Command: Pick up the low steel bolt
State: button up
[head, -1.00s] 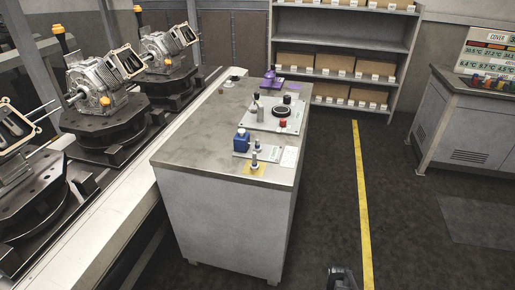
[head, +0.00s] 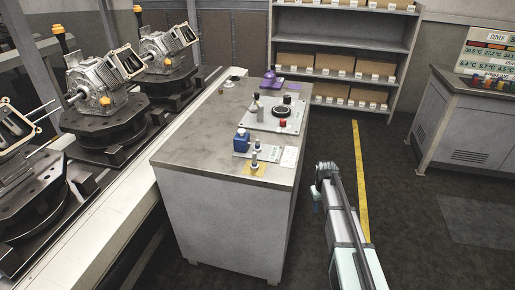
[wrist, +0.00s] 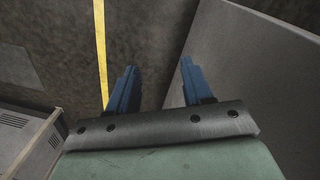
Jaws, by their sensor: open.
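Small upright steel pieces stand near the front of the bench top. One steel bolt (head: 255,160) stands on a yellow pad at the front. Another steel piece (head: 257,146) stands just behind it on a pale plate. They are too small to tell surely which is the low one. My gripper (head: 317,200) is to the right of the bench, over the floor, apart from the bolts. In the wrist view my gripper (wrist: 158,68) shows two blue fingers spread with nothing between them. No bolt shows in the wrist view.
A conveyor with motor housings (head: 98,85) runs along the left. Shelves (head: 345,45) stand behind. Floor right of the bench is clear.

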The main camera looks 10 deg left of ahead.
jog(key=w+a+r+n+t, duration=0.1)
jog(key=w+a+r, duration=0.1)
jog(key=w+r, duration=0.35)
jog(key=w+a+r+t, duration=0.1)
jog(key=w+a+r, duration=0.2)
jog(key=r, duration=0.5)
notch_tip(320, 180, up, 20)
jog(key=n+g+y, duration=0.1)
jog(key=n+y, duration=0.3)
jog(key=n, duration=0.4)
send_over(257, 140)
jog(key=d, duration=0.3)
jog(key=x, duration=0.5)
jog(key=s+x, duration=0.1)
jog(key=x, duration=0.2)
jog(key=shift+d+f, duration=0.25)
jog(key=shift+f, duration=0.2)
jog(key=shift+x, duration=2.65)
jog(key=shift+s+a+r, duration=0.1)
jog(key=shift+s, duration=0.05)
grip_shut()
